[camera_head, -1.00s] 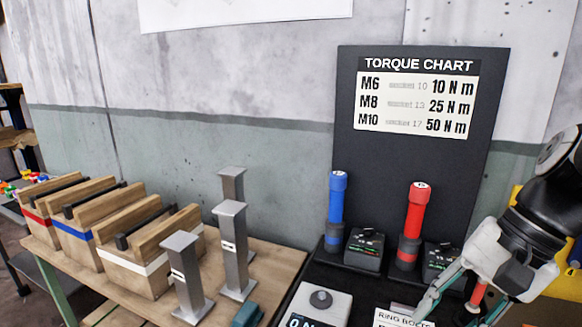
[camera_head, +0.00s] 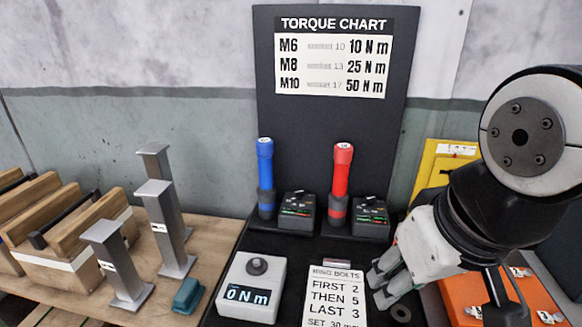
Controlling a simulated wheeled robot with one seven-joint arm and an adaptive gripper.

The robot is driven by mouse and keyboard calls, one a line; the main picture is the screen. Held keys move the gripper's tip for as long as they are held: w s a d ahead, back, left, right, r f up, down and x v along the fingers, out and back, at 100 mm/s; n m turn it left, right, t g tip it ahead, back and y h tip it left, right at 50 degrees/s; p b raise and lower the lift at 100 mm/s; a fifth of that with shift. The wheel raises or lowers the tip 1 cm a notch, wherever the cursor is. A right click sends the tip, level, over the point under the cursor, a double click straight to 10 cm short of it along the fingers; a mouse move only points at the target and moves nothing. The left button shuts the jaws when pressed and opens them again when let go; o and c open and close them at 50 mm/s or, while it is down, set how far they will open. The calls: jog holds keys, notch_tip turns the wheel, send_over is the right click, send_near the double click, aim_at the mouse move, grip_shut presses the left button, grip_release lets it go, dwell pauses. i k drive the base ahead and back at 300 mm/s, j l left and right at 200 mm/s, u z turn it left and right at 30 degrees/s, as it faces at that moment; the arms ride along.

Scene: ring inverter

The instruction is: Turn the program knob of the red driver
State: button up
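The red driver (camera_head: 341,176) stands upright in the dark rack at the foot of the torque chart board, with a small pale mark on its top cap. Its lower part is dark with a red band. A small black box (camera_head: 370,215) with a lit display stands at its right. I cannot make out which part is the program knob. My gripper (camera_head: 374,287) is at the lower right, below and right of the red driver and apart from it. Its fingers point left over the dark bench top. I cannot tell how far apart they are, and nothing shows held.
A blue driver (camera_head: 265,175) with its own box (camera_head: 297,210) stands left of the red one. In front are a white 0 Nm tester (camera_head: 250,290) with a grey knob and a ring bolts card (camera_head: 335,298). An orange case (camera_head: 470,300) lies right. Grey posts (camera_head: 165,225) stand left.

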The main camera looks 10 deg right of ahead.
aim_at(370, 200)
jog(key=z, duration=0.3)
jog(key=i+j+z, duration=0.1)
jog(key=j+z, duration=0.5)
jog(key=z, duration=0.15)
jog(key=i+j, duration=0.05)
